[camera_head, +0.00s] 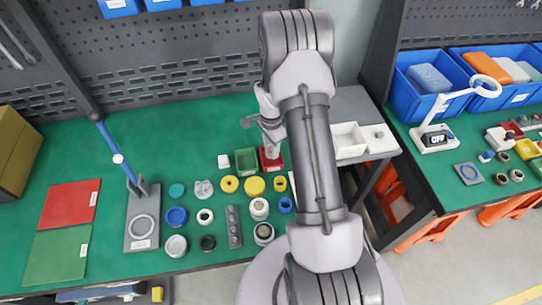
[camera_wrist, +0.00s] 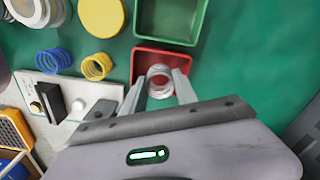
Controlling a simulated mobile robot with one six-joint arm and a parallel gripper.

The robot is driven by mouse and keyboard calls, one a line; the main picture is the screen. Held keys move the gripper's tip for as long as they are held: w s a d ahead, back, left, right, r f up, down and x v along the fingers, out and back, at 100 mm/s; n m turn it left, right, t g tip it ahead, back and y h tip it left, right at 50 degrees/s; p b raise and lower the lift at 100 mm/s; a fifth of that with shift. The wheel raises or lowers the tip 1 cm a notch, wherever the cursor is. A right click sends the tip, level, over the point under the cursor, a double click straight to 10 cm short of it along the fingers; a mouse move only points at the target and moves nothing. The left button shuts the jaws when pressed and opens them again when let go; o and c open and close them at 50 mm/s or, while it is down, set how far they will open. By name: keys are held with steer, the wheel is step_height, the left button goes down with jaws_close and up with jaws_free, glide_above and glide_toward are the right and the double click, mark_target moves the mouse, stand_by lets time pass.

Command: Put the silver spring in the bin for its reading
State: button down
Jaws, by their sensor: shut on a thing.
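My gripper (camera_wrist: 158,88) is shut on the silver spring (camera_wrist: 160,78), a small wire coil between its fingertips in the wrist view. Spring and fingertips are over the red bin (camera_wrist: 146,53); the spring's height above the bin floor is hard to judge. In the head view, the red bin (camera_head: 273,167) stands at the back of the green bench, partly hidden by my gripper (camera_head: 270,142). The spring cannot be made out there. The green bin (camera_head: 246,161) stands just left of the red one, and it also shows in the wrist view (camera_wrist: 203,22). Any reading is not legible.
A yellow spring (camera_wrist: 97,66) and a blue spring (camera_wrist: 55,61) stand near a white base plate (camera_wrist: 62,104). Several caps and rings crowd the bench left of my arm. A white tray (camera_head: 348,155) lies on the grey side table. Green surface behind the bins is clear.

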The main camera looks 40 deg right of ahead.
mark_target(271, 160)
steer(key=shift+f+b, duration=0.55)
steer(key=shift+f, duration=1.3)
steer(key=c, duration=1.2)
jaws_free()
steer(key=shift+c, duration=0.2)
